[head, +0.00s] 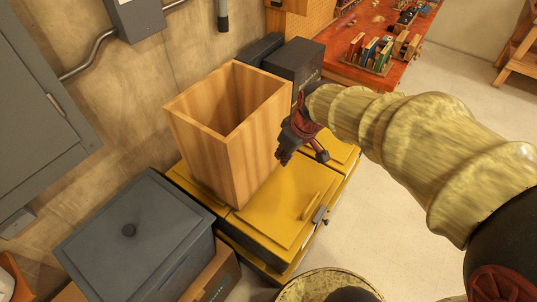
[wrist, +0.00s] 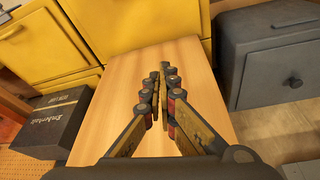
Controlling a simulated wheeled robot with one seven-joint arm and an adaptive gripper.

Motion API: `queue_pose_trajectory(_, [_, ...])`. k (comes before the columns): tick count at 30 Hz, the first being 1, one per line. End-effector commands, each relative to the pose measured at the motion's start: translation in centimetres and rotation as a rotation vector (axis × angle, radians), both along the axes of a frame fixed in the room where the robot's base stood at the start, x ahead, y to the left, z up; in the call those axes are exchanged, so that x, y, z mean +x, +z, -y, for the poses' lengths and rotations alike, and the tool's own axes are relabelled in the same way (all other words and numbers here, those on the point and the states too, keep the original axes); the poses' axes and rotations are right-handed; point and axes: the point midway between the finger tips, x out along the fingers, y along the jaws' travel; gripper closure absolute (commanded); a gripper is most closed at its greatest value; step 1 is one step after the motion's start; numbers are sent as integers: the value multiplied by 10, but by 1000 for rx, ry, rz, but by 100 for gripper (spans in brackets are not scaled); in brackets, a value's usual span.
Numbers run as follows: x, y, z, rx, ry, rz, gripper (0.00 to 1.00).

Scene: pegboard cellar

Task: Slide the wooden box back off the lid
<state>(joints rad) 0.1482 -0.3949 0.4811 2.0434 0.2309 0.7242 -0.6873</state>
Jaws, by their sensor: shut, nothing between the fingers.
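The open-topped wooden box (head: 229,140) stands upright on the yellow chest, against the wall side, its lower near corner over the yellow lid (head: 275,214). The lid is down, with a bar handle (head: 309,205) and a latch (head: 320,215) at its front edge. My gripper (head: 283,155) is at the box's right face, pointing down, shut and empty. In the wrist view my gripper's fingertips (wrist: 161,72) lie close together in front of the box's plain wooden face (wrist: 200,66). I cannot tell whether they touch it. Part of the lid is hidden under the box.
A grey lidded bin (head: 135,238) stands close at the chest's left. A black box (head: 294,62) sits behind the wooden box. A red table (head: 400,72) with books is at the back right. Open floor (head: 400,200) lies right of the chest.

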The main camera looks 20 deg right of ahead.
Motion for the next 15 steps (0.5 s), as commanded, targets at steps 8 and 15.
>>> queue_pose_trajectory(8, [52,-62,29,0,149,-46,100])
queue_pose_trajectory(15, [62,-87,34,-2,184,-51,100])
